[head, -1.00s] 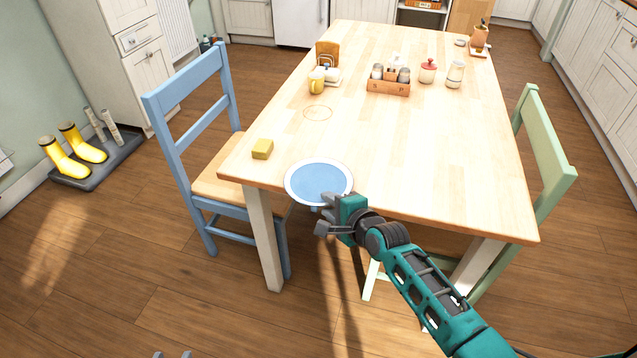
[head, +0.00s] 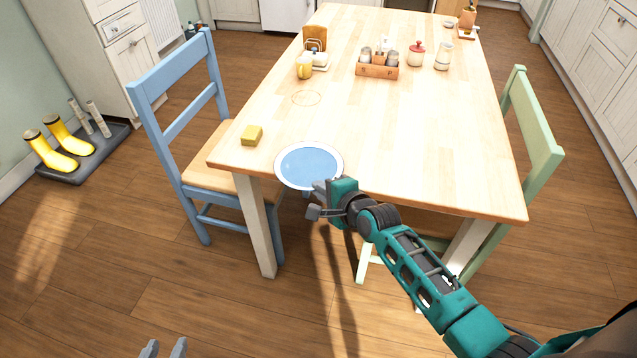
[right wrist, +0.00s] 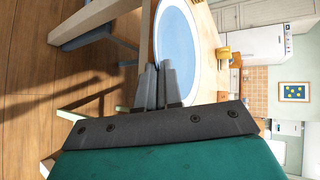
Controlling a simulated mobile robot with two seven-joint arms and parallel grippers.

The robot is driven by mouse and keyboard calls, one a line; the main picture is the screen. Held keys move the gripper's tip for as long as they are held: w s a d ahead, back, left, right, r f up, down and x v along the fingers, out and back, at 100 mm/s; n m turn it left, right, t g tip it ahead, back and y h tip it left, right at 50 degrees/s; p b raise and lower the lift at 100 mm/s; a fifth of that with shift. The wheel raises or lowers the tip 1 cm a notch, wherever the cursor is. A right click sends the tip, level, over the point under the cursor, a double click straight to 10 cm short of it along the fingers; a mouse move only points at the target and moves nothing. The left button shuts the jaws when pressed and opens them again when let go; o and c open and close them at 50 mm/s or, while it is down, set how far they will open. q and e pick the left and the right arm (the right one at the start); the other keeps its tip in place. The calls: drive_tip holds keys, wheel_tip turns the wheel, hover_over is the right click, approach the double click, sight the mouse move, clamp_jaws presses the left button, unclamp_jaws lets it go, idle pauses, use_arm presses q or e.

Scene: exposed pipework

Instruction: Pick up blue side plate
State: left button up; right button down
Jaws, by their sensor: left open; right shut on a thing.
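The blue side plate (head: 309,164), with a pale rim, is at the front edge of the wooden table, its near side reaching past the edge. I cannot tell whether it touches the tabletop. My right gripper (head: 319,195) is shut on its near rim. In the right wrist view the plate (right wrist: 178,45) appears edge-up in the frame, with the fingers (right wrist: 160,82) meeting at its rim. My left gripper (head: 163,348) shows only its fingertips at the bottom of the head view, open and empty, well away from the plate.
A yellow block (head: 252,135) lies on the table (head: 420,150) left of the plate. A blue chair (head: 175,130) and a green chair (head: 533,125) flank the table. The table's middle is clear.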

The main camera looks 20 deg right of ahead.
wheel_tip(320, 180, up, 20)
drive_tip(key=f+p, duration=0.1)
drive_tip(key=p, duration=0.3)
drive_tip(key=s+r+m+h, duration=0.2)
drive_tip(key=s+r+h, duration=0.1)
drive_tip(key=s, duration=0.9)
drive_tip(key=shift+d+r+m+t, duration=0.15)
drive_tip(key=shift+r+m+t, duration=0.15)
drive_tip(key=shift+r+m, duration=0.15)
